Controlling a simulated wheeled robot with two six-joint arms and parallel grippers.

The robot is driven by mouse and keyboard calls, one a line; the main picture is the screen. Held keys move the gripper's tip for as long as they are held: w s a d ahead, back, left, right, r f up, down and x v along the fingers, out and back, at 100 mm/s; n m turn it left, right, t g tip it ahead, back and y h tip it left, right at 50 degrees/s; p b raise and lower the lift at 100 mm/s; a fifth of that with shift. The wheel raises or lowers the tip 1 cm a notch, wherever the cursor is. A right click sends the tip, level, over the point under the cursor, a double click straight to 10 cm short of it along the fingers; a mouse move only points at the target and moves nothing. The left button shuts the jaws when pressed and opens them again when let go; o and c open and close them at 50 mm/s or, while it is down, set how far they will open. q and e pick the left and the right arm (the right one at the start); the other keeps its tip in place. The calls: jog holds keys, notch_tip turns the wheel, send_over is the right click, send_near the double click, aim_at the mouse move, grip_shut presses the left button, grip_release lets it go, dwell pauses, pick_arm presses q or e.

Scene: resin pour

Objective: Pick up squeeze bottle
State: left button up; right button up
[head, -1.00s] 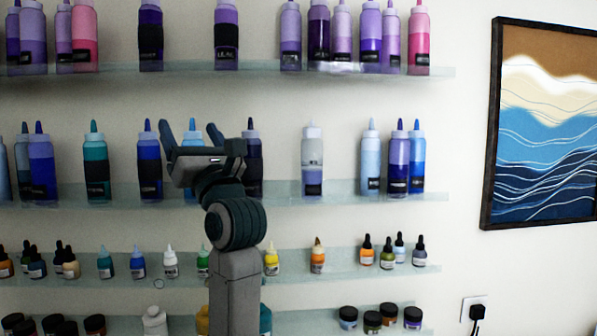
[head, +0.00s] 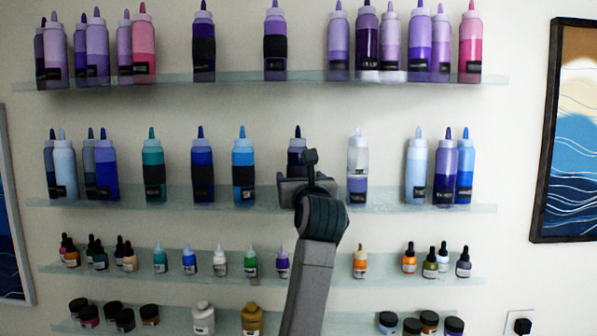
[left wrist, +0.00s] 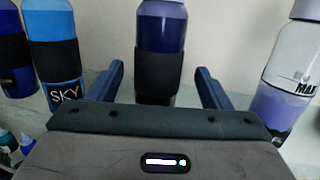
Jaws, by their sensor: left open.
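A dark blue squeeze bottle (head: 297,146) with a black band stands upright on the second glass shelf, mostly hidden behind my arm in the head view. The same bottle (left wrist: 160,50) shows in the left wrist view, straight ahead. My left gripper (head: 308,165) is open in front of it. In the left wrist view its two fingers (left wrist: 161,84) are spread to either side of the bottle, with nothing held. I cannot tell whether the fingers reach alongside the bottle. The right gripper is not in view.
A blue SKY bottle (left wrist: 54,50) stands left of my fingers. A clear and lavender bottle (left wrist: 290,75) stands right. The second shelf (head: 385,207) holds other squeeze bottles. Purple and pink bottles stand above; small dropper bottles and jars stand below. Framed pictures (head: 575,130) hang at the sides.

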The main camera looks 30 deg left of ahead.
aim_at(296, 171)
pick_arm(q)
jog(key=p+x, duration=0.1)
jog(key=x, duration=0.1)
jog(key=p+x, duration=0.2)
jog(key=shift+s+a+r, duration=0.1)
jog(key=shift+r, duration=0.15)
jog(key=shift+w+a+f, duration=0.15)
jog(key=shift+w+a, duration=0.1)
jog(key=shift+a, duration=0.05)
jog(key=shift+d, duration=0.15)
jog(key=c, duration=1.2)
